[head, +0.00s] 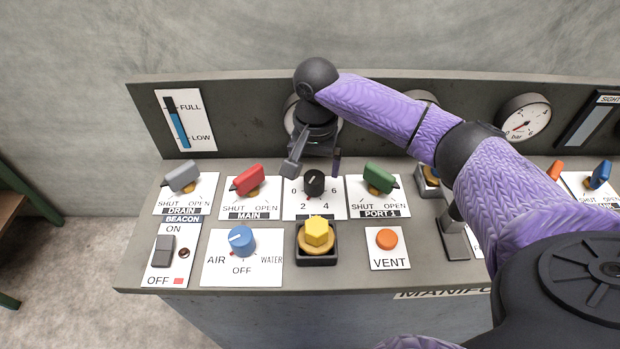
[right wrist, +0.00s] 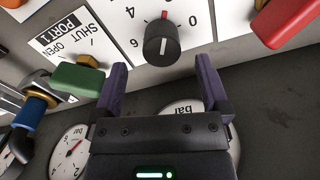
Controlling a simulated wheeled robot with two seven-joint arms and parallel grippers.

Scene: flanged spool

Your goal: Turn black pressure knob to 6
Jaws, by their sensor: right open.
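The black pressure knob (head: 314,183) sits on a white plate (head: 296,211) marked 0, 2, 4 and 6, in the middle of the back row. In the right wrist view the knob (right wrist: 161,46) stands just beyond the fingertips, roughly centred between them. A red mark shows at its far edge, between the 4 and the 0. I cannot read an exact setting. My right gripper (head: 315,167) is open above and behind the knob, its fingers (right wrist: 160,72) apart and not visibly touching it. My left gripper is not in view.
The red MAIN handle (head: 247,180) and green PORT 1 handle (head: 379,178) flank the knob closely. A yellow hexagonal knob (head: 317,232) stands in front. A blue selector (head: 241,241) and an orange VENT button (head: 387,239) sit in the front row. Gauges line the back panel.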

